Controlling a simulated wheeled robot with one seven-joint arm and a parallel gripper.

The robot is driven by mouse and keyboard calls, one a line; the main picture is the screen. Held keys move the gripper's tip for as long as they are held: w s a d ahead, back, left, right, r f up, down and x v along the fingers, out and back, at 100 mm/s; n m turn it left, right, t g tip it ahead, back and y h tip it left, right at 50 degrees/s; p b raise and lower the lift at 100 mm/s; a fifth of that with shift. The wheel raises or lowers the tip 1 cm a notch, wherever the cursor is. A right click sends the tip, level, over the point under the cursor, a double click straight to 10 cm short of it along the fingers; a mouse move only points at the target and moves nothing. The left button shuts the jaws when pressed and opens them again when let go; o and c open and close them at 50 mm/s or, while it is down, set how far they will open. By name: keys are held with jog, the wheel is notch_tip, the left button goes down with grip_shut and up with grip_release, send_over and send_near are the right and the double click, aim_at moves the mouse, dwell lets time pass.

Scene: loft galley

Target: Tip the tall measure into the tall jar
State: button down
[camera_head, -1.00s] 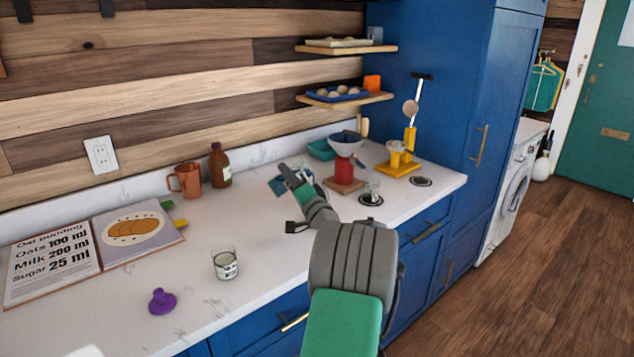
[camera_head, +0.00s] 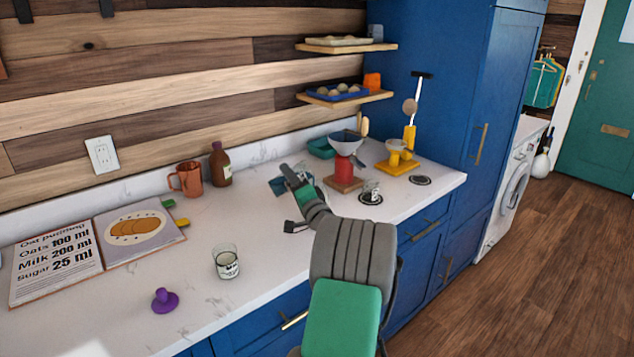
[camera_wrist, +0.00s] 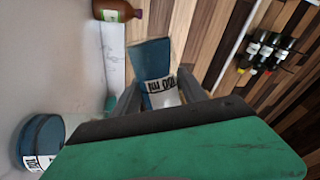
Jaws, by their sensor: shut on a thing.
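My gripper (camera_wrist: 158,97) is shut on a blue measure (camera_wrist: 153,60) with a white "100 ml" label in the wrist view. In the head view the held measure (camera_head: 277,186) shows as a small blue patch beside my gripper (camera_head: 284,180), above the counter and mostly hidden by it. A second round blue vessel (camera_wrist: 40,135) with a white label stands at the lower left of the wrist view. A clear glass jar (camera_head: 227,262) with a label stands at the counter's front. A small glass vessel (camera_head: 372,188) stands on a dark disc at the right. I cannot tell which is the tall jar.
A copper mug (camera_head: 187,179) and a brown bottle (camera_head: 220,165) stand near the wall. A red scale with a bowl (camera_head: 344,168) and a yellow stand (camera_head: 398,163) are at the right. A purple knobbed object (camera_head: 165,300) lies in front. The recipe book (camera_head: 55,262) lies open.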

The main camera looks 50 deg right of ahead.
aim_at(299, 175)
jog(key=shift+m+p, duration=0.3)
jog(key=shift+s+d+r+m+h+p, duration=0.2)
jog(key=shift+d+r+m+h+p, duration=0.25)
jog(key=shift+m+p, duration=0.55)
dwell(0.9)
jog(key=shift+s+d+r+m+g+h+p, duration=0.15)
jog(key=shift+r+m+p, duration=0.15)
jog(key=shift+m+p, duration=0.35)
jog(key=shift+w+d+r+m+g+h+p, duration=0.15)
jog(key=shift+r+m+p, duration=0.1)
jog(key=shift+m+p, duration=0.45)
jog(key=shift+s+r+m+h+p, duration=0.15)
jog(key=shift+r+m+p, duration=0.25)
jog(key=shift+p, duration=0.4)
dwell(0.7)
